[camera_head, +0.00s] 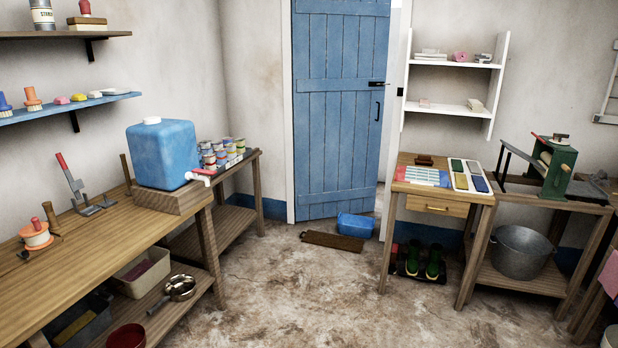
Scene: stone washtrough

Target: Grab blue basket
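A small blue basket (356,225) sits on the floor at the foot of the blue door, near the right side of the doorway. It looks like an open-topped tub, and its inside is too small to make out. Neither of my grippers shows in the head view, and nothing is seen touching the basket.
A brown mat or board (332,241) lies on the floor in front of the blue door (337,110). A wooden workbench (110,245) runs along the left. A small table (440,207) with green boots (433,262) under it stands right of the basket. The middle floor is clear.

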